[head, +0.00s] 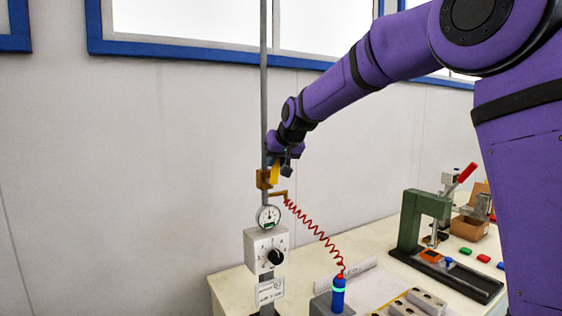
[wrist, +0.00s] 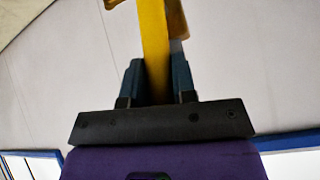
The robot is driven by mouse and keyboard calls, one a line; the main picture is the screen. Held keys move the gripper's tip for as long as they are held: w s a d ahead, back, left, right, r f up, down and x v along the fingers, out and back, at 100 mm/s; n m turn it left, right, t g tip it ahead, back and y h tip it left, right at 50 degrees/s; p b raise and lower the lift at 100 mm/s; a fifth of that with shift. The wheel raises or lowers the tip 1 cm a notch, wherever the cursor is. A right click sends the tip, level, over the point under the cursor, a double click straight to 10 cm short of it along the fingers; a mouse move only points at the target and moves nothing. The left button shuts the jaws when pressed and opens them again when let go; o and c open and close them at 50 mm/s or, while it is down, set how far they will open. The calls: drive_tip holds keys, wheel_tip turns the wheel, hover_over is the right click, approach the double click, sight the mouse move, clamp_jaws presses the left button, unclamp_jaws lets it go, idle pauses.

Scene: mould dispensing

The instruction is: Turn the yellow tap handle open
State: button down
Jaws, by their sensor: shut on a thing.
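The yellow tap handle (head: 275,172) shows in the head view on a brass valve (head: 263,180) on the grey vertical pipe. In the wrist view the yellow handle (wrist: 153,35) runs straight up from between my fingers, with part of the brass valve (wrist: 176,18) at the top. My gripper (wrist: 157,68) is shut on the handle, one dark finger on each side. In the head view my gripper (head: 278,161) reaches the handle from above right and hides part of it.
Below the valve are a round gauge (head: 268,216) and a grey box with a black knob (head: 266,249). A red coiled hose (head: 315,233) runs to a blue dispenser (head: 338,295). A green press (head: 422,220) stands on the bench at right. The wall left of the pipe is clear.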

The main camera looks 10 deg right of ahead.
drive_tip(key=shift+s+a+n+h, duration=0.2)
drive_tip(key=shift+a+n+h, duration=0.2)
drive_tip(key=shift+a+h, duration=0.2)
drive_tip(key=shift+f, duration=0.1)
drive_tip(key=c, duration=0.9)
unclamp_jaws()
drive_tip(key=v, duration=1.1)
drive_tip(key=shift+s+f, duration=0.1)
